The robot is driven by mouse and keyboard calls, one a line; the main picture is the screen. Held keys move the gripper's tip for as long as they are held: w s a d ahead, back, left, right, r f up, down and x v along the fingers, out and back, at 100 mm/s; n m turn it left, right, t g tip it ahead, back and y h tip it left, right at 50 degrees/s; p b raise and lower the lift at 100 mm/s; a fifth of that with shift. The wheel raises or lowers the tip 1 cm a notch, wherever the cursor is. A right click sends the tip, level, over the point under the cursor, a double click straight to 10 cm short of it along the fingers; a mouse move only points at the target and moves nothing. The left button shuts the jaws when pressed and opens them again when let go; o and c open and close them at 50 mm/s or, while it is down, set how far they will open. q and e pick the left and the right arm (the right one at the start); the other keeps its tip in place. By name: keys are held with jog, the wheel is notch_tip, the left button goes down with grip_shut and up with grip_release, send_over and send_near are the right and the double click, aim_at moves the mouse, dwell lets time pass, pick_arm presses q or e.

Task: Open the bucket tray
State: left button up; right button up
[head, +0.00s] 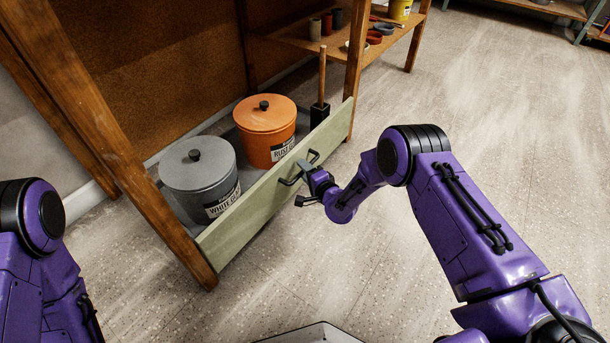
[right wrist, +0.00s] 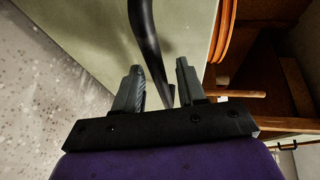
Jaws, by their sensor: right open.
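The bucket tray has a pale green front panel (head: 250,213) that runs between the two front posts of the wooden shelf, low near the floor. Its dark handle (head: 288,181) is partly hidden by my right gripper. A grey lidded bucket (head: 198,172) and an orange lidded bucket (head: 266,130) stand in the tray. My right gripper (head: 303,184) is open at the handle. In the right wrist view the dark handle bar (right wrist: 147,42) reaches down between the open fingers (right wrist: 158,84), with gaps visible beside it. My left gripper is out of view.
A dark block with an upright wooden handle (head: 321,80) stands at the tray's right end. A higher shelf (head: 395,37) behind it holds small pots and tools. The wooden post (head: 125,150) stands at the tray's left. The speckled floor (head: 470,110) to the right is clear.

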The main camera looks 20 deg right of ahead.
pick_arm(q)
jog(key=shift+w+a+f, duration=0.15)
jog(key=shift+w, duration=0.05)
pick_arm(e)
jog(key=shift+w, duration=0.2)
